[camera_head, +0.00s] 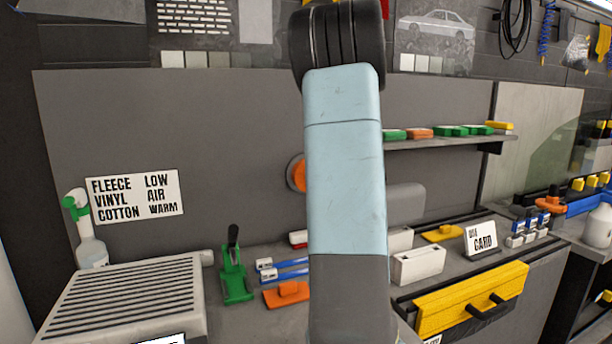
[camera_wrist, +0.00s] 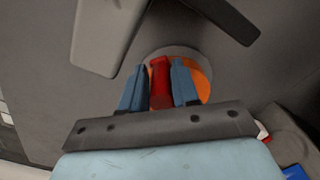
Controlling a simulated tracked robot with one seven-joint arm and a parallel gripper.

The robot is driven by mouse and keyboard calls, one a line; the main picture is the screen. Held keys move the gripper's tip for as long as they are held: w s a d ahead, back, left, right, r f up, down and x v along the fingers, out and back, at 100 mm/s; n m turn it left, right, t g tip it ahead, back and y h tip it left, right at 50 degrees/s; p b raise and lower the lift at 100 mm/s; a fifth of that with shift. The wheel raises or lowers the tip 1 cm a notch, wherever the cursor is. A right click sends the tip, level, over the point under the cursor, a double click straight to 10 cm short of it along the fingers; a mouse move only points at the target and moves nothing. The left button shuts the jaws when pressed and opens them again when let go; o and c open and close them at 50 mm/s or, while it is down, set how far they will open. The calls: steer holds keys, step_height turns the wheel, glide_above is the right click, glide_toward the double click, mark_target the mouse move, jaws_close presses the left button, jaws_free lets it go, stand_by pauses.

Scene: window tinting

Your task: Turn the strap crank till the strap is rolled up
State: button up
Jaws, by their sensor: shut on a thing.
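The crank shows in the wrist view as a red handle (camera_wrist: 160,82) in front of an orange disc (camera_wrist: 203,82) on a grey round base. My gripper (camera_wrist: 158,88) has its two blue fingers on either side of the red handle, shut on it. In the head view the orange disc (camera_head: 298,174) sits on the grey back panel, its right part hidden behind my arm. My gripper and the red handle are hidden there. I cannot make out the strap in either view.
The bench below holds a ribbed grey box (camera_head: 130,295), a green tool (camera_head: 235,276), a spray bottle (camera_head: 89,240) and an orange squeegee (camera_head: 287,293). A shelf (camera_head: 440,142) with green and orange blocks is right of my arm. A yellow-fronted drawer (camera_head: 472,297) is at lower right.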

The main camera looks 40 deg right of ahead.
steer(key=shift+w+a+r+n, duration=0.1)
steer(key=shift+w+a+n, duration=0.15)
steer(key=shift+a+n, duration=0.4)
steer(key=shift+c, duration=0.5)
steer(key=shift+w+a+r+n, duration=0.15)
steer(key=shift+w+a+n, duration=0.05)
steer(key=shift+a+n, duration=0.4)
steer(key=shift+w+a+r+n, duration=0.1)
steer(key=shift+w+a+n, duration=0.05)
steer(key=shift+a+n, duration=0.45)
steer(key=shift+w+a+r+n, duration=0.15)
steer(key=shift+w+a+n, duration=0.05)
steer(key=shift+a+n, duration=0.4)
steer(key=o, duration=1)
steer(key=shift+c, duration=0.2)
steer(key=v, duration=1)
steer(key=shift+d, duration=0.15)
